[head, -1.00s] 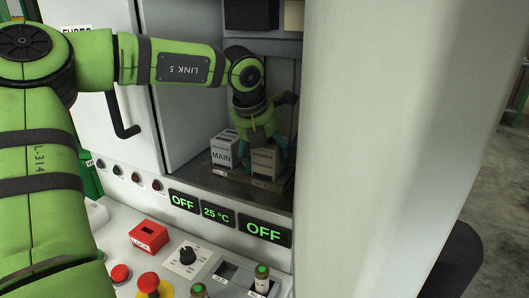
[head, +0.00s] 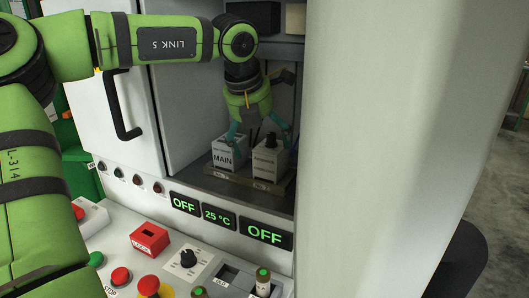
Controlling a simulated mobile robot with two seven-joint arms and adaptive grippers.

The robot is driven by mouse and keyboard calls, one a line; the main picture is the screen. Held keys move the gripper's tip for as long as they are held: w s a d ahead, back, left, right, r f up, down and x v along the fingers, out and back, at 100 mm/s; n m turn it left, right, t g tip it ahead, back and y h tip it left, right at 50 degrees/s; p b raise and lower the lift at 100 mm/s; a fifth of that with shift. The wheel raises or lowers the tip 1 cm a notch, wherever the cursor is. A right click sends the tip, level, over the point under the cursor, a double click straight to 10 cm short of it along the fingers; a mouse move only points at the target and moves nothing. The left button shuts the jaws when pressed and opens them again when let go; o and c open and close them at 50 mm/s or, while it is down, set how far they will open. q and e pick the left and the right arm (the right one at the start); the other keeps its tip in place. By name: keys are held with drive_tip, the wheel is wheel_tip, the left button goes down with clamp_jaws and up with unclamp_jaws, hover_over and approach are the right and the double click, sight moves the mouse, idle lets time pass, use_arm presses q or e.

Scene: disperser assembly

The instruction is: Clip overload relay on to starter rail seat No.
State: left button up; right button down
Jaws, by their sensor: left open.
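A light box with a black knob on top, which looks like the overload relay (head: 266,164), stands upright on the rail (head: 240,187) inside the open cabinet. A white box marked MAIN (head: 223,157) stands close beside it on the left. My left gripper (head: 261,141) is open above and around the top of the relay, its teal fingers spread to either side and nothing visible between them but the knob. Whether a finger touches either box, and how the relay's underside meets the rail, I cannot tell. My right gripper is out of view.
The cabinet door (head: 130,110) with a black handle stands at the left. A large pale column (head: 385,140) hides the cabinet's right side. Below are OFF displays (head: 264,234) and a control panel with a red LOCK box (head: 150,239), knob and buttons.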

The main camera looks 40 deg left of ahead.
use_arm(q)
drive_tip(key=v, duration=0.6)
idle(0.5)
